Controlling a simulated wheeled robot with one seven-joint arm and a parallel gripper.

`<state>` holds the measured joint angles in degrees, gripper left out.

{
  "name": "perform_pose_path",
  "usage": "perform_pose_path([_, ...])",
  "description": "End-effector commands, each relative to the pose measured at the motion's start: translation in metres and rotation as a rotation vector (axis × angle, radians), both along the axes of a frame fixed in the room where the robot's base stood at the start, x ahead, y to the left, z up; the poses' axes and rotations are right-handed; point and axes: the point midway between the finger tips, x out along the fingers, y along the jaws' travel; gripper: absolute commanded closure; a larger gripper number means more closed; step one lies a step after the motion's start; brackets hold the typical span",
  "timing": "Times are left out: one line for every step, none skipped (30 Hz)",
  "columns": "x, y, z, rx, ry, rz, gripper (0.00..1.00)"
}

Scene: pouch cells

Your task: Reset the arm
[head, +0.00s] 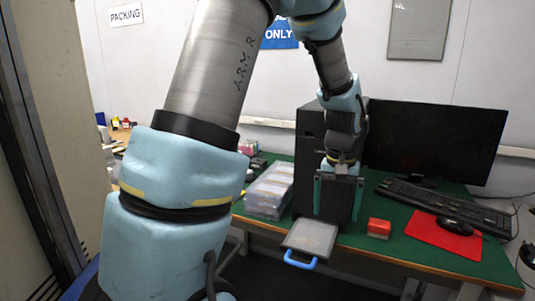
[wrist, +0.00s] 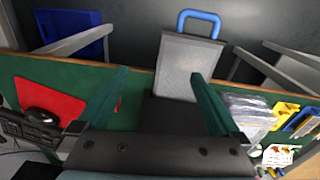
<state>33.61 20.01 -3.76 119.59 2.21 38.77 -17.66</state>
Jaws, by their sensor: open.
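My gripper (head: 338,203) hangs from my arm with its fingers down, in front of the black computer tower (head: 308,150) on the green-topped desk. Its two green fingers are wide apart, with nothing between them in the head view. In the wrist view my gripper (wrist: 160,75) is also spread open. A pale flat tray (head: 312,237) with a blue handle lies at the desk's front edge, its handle sticking out past it. The tray also shows beyond the fingers in the wrist view (wrist: 186,72). I cannot tell the exact height of the fingertips above the desk.
Clear plastic boxes (head: 268,190) stand left of the tower. A small red box (head: 378,228) is right of the tray. A monitor (head: 433,140), keyboard (head: 440,203) and black mouse (head: 455,224) on a red mat (head: 428,231) fill the right side. A blue bin (wrist: 72,32) is below.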

Motion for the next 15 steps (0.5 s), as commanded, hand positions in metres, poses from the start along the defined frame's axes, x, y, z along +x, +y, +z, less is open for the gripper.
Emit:
perform_pose_path([0.002, 0.015, 0.002, -0.002, -0.003, 0.019, 0.0])
perform_pose_path([0.003, 0.024, 0.003, -0.004, -0.008, 0.029, 0.0])
perform_pose_path([0.003, 0.037, 0.003, -0.006, -0.012, 0.041, 0.0])
perform_pose_path([0.003, 0.047, 0.004, -0.008, -0.016, 0.052, 0.0])
perform_pose_path([0.003, 0.058, 0.004, -0.01, -0.02, 0.063, 0.0])
perform_pose_path([0.002, 0.073, 0.005, -0.013, -0.027, 0.079, 0.0])
perform_pose_path([0.001, 0.085, 0.006, -0.014, -0.031, 0.092, 0.0])
perform_pose_path([0.0, 0.098, 0.006, -0.016, -0.037, 0.106, 0.0])
perform_pose_path([-0.004, 0.117, 0.007, -0.017, -0.044, 0.126, 0.0])
perform_pose_path([-0.007, 0.131, 0.007, -0.019, -0.052, 0.143, 0.0])
perform_pose_path([-0.011, 0.145, 0.007, -0.02, -0.058, 0.16, 0.0])
perform_pose_path([-0.018, 0.164, 0.007, -0.022, -0.067, 0.183, 0.0])
perform_pose_path([-0.023, 0.177, 0.007, -0.022, -0.074, 0.2, 0.0])
perform_pose_path([-0.028, 0.189, 0.007, -0.023, -0.082, 0.214, 0.0])
perform_pose_path([-0.035, 0.202, 0.006, -0.024, -0.088, 0.232, 0.0])
